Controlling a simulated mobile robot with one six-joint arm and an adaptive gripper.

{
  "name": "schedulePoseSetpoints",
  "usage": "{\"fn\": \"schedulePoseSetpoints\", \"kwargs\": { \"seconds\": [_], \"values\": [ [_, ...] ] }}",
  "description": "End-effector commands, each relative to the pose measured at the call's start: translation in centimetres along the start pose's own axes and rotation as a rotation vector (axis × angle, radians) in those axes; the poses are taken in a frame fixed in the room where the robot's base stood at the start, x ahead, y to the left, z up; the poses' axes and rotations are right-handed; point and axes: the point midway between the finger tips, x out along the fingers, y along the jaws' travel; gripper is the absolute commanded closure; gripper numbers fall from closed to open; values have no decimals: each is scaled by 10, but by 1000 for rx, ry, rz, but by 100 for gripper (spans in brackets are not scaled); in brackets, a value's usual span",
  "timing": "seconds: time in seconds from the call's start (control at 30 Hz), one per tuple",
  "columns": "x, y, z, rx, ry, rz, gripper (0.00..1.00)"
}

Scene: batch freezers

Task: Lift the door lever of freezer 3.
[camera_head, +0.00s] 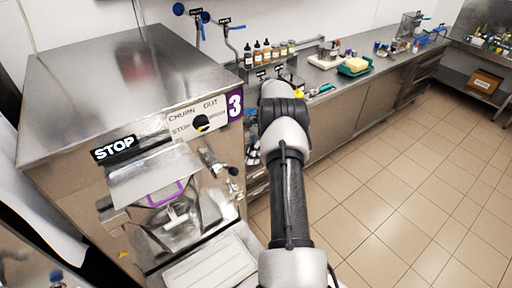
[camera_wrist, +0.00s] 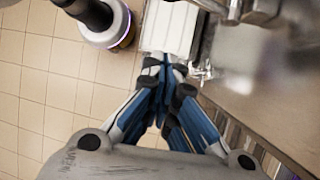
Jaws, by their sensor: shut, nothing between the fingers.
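Freezer 3 (camera_head: 110,75) is the steel machine at left in the head view, with a purple number 3 plate (camera_head: 235,105). Its front door (camera_head: 185,215) has a purple-edged part. What looks like the door lever (camera_head: 214,162), a short metal bar with a dark knob, sits at the door's upper right. My gripper (camera_head: 252,152) is mostly hidden behind my arm, just right of the lever and apart from it. In the wrist view my gripper (camera_wrist: 168,75) is shut and empty, its blue-and-white fingers together. Blurred metal parts (camera_wrist: 240,10) show at that view's top right.
A white ribbed tray (camera_head: 210,268) lies below the door and also shows beyond the fingertips in the wrist view (camera_wrist: 172,28). A steel counter (camera_head: 345,75) with bottles and a green tray (camera_head: 355,67) runs behind. Tiled floor (camera_head: 400,190) at right is clear.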

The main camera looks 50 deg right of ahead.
Motion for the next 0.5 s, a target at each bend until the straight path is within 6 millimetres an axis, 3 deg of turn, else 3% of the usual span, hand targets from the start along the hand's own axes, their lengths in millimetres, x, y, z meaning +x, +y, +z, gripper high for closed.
{"fn": "schedulePoseSetpoints", "kwargs": {
  "seconds": [0.2, 0.5],
  "values": [
    [-27, -6, -2, 2, 0, -1, 100],
    [-40, -7, -1, 3, -1, 1, 100]
  ]
}}
